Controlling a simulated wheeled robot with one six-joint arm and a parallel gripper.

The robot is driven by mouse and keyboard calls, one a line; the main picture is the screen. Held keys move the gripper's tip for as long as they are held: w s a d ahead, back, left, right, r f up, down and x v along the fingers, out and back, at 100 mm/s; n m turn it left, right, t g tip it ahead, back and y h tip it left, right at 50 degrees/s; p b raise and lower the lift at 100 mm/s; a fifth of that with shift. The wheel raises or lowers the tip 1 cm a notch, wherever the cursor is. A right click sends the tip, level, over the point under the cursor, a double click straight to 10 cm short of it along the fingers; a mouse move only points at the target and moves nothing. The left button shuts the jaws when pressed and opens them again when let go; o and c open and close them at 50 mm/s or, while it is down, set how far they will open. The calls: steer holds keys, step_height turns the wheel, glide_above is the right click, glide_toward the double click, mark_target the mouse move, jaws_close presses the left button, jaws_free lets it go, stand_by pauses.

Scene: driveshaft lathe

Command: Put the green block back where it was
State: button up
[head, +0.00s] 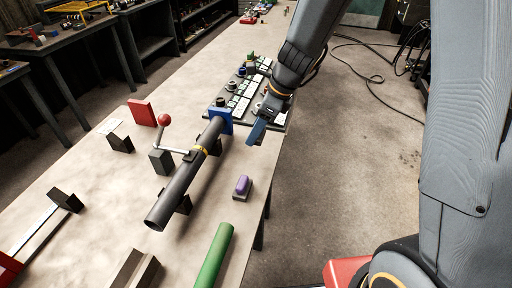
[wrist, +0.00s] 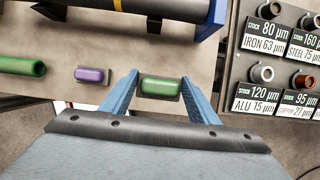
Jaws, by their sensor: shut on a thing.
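My gripper (wrist: 160,88) has blue fingers on either side of a green block (wrist: 160,87) and is shut on it. In the head view my gripper (head: 257,132) is over the right edge of the table, beside the labelled stock board; the green block is hidden there. A purple block (head: 242,185) sits on a small grey base near the table's right edge, and it also shows in the wrist view (wrist: 90,75), left of my gripper. I cannot tell how high the green block is above the surface.
A dark shaft (head: 180,190) lies on supports with a blue holder (head: 228,124) and a red-knobbed lever (head: 164,120). A green tube (head: 214,255) lies in front. The stock board (wrist: 238,72) carries labels and small rings. Open floor lies right of the table.

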mark_target(252, 156)
step_height(252, 156, down, 4)
steer(key=shift+a+r, duration=0.1)
steer(key=shift+f, duration=2)
steer(key=shift+f+b, duration=0.15)
steer(key=shift+b, duration=0.25)
steer(key=o, duration=1.1)
steer(key=shift+s, duration=0.1)
